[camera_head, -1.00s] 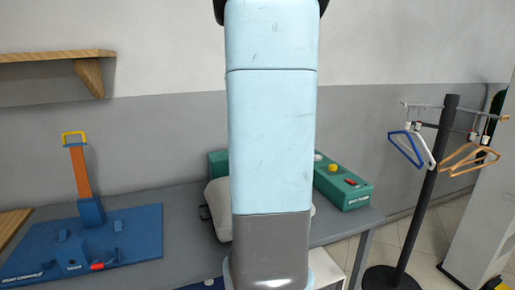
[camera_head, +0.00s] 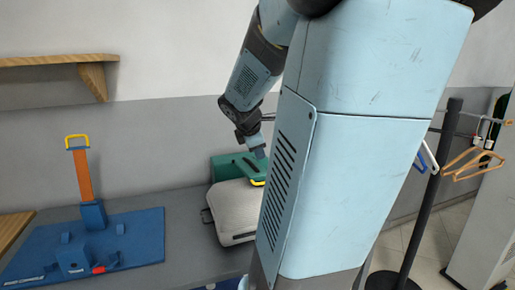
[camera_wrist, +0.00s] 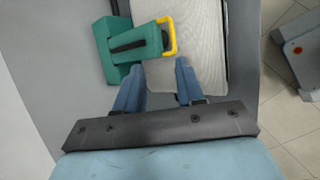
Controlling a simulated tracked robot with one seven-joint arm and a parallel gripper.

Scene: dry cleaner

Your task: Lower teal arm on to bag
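The bag (camera_head: 236,210) is a light grey, rounded case lying on the grey table. It also shows in the wrist view (camera_wrist: 200,45). The teal arm (camera_head: 236,166) is at the back of the bag, with a yellow handle (camera_head: 257,183) at its end. In the wrist view the teal arm (camera_wrist: 130,42) reaches in from the left, its yellow handle (camera_wrist: 171,36) over the bag. I cannot tell whether it touches the bag. My gripper (camera_head: 257,152) is above the handle. In the wrist view its blue fingers (camera_wrist: 162,64) are apart and empty, short of the handle.
A blue board (camera_head: 130,240) with an orange upright lever (camera_head: 82,175) stands on the table at left. A wooden shelf (camera_head: 60,62) is on the wall. A dark hanger stand (camera_head: 430,200) is at right. My arm hides the table's right part.

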